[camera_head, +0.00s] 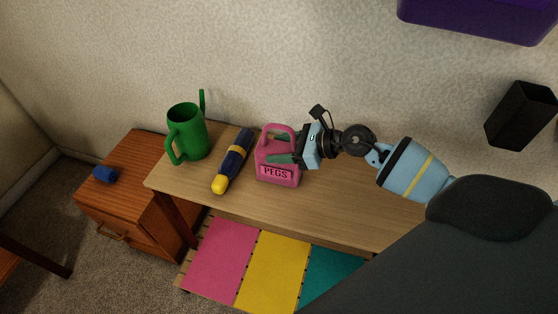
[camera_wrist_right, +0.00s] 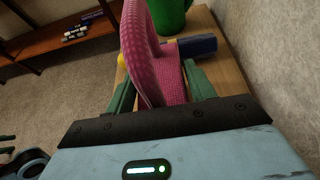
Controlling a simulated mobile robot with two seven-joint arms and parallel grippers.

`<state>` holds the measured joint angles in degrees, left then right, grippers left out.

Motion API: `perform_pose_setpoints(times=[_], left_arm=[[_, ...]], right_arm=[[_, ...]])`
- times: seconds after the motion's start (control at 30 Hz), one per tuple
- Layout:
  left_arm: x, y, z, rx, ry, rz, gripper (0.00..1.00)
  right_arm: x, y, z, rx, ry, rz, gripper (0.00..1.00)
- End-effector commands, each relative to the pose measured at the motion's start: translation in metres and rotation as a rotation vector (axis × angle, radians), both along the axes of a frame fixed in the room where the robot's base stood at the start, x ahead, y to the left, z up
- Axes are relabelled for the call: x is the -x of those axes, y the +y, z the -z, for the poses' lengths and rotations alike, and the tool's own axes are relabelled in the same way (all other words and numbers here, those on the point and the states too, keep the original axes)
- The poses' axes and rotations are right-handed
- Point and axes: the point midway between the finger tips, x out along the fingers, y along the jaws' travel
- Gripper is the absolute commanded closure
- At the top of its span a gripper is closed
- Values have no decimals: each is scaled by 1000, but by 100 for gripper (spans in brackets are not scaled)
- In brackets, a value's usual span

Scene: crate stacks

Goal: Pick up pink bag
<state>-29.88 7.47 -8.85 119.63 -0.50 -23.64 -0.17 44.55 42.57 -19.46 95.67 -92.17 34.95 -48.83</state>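The pink bag (camera_head: 278,175), labelled PEGS, stands upright on the wooden table with its handle up. My right gripper (camera_head: 281,152) comes in from the right at the bag's handle, one green finger showing across the front of the bag's upper part. In the right wrist view the pink bag (camera_wrist_right: 142,50) lies between the two green fingers (camera_wrist_right: 160,88), which stand wide apart on either side of it. The right gripper looks open; firm contact with the bag does not show.
A navy and yellow flashlight (camera_head: 233,162) lies just left of the bag. A green watering can (camera_head: 187,133) stands farther left. The wooden table (camera_head: 330,210) is clear in front and to the right. A patterned wall (camera_head: 250,60) runs close behind.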

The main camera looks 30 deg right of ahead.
Motion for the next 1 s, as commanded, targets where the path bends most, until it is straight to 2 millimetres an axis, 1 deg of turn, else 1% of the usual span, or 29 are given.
perform_pose_setpoints(times=[0.03, 0.2, 0.27, 0.5, 0.63, 0.77, 0.9, 0.93, 1.0], left_arm=[[0, 0, 0, 0, 0, 0, 61], [0, 0, 0, 0, -1, 0, 61], [0, 0, 0, 1, -1, -1, 61], [-1, -2, 0, 4, -1, -8, 61], [-1, -3, -2, 6, -2, -12, 61], [-2, -3, -5, 7, -4, -14, 61], [-2, -3, -8, 7, -5, -14, 61], [-2, -3, -9, 7, -5, -14, 61], [-2, -3, -9, 8, -5, -14, 61]], right_arm=[[0, 0, 0, 0, 0, 0, 58], [0, 0, 0, 0, 0, 0, 80], [0, 0, -1, -1, -1, 0, 86], [0, 0, -1, 0, -1, 0, 86], [0, 0, -7, 0, -3, -1, 86], [-1, 0, -19, 1, -5, -1, 86], [-1, 0, -39, 2, -8, -1, 86], [2, 0, -40, 2, -4, -1, 86], [14, 1, -37, 2, 0, -2, 86]])
